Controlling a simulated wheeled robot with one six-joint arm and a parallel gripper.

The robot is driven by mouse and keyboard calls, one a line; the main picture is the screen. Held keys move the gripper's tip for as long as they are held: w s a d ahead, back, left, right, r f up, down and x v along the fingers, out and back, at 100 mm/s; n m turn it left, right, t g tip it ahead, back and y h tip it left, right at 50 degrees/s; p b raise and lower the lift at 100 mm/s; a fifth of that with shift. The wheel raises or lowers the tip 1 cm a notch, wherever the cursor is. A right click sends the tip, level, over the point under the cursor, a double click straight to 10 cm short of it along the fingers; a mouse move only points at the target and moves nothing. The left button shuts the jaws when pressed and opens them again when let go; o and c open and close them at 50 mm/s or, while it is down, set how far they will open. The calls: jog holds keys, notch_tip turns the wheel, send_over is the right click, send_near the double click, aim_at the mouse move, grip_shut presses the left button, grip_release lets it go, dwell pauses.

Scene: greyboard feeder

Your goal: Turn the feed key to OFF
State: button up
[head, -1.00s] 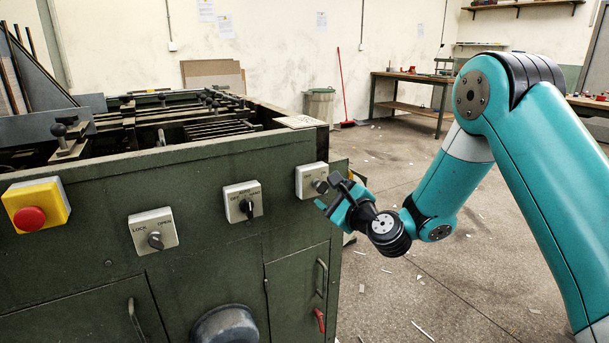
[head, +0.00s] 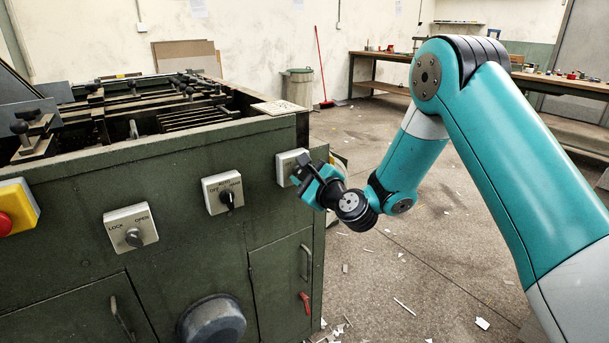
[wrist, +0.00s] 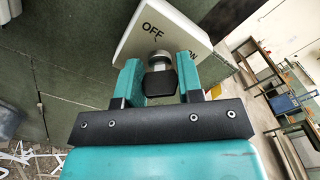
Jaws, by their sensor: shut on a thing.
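The feed key (wrist: 160,84) has a dark grip and a silver barrel. It stands out of a pale switch plate (wrist: 140,32), which reads OFF above the key; another label at the right is partly hidden by a finger. My gripper (wrist: 159,76) is shut on the key, one teal finger on each side of its grip. In the head view the plate (head: 285,168) is the rightmost on the machine's green front. My gripper (head: 304,172) is up against it there and hides the key.
The green machine front also carries an OFF/AUTO selector (head: 222,192), a LOCK/OPEN switch (head: 131,229) and a red emergency button (head: 4,223) at the left. Open floor with paper scraps lies at the right.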

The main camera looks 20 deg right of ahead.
jog(key=shift+f, duration=0.1)
jog(key=n+b, duration=0.2)
jog(key=n, duration=0.2)
jog(key=shift+f+n, duration=0.1)
jog(key=shift+n, duration=0.2)
jog(key=n+b, duration=0.2)
jog(key=n, duration=0.2)
jog(key=shift+n+b, duration=0.3)
jog(key=shift+b, duration=0.05)
jog(key=n+b, duration=0.4)
jog(key=n, duration=0.1)
jog(key=shift+f, duration=0.1)
jog(key=shift+d+n+b, duration=0.1)
jog(key=shift+n+b, duration=1.2)
jog(key=shift+n, duration=0.6)
jog(key=shift+r, duration=0.2)
jog(key=o, duration=0.9)
jog(key=shift+o, duration=0.2)
jog(key=shift+r, duration=0.1)
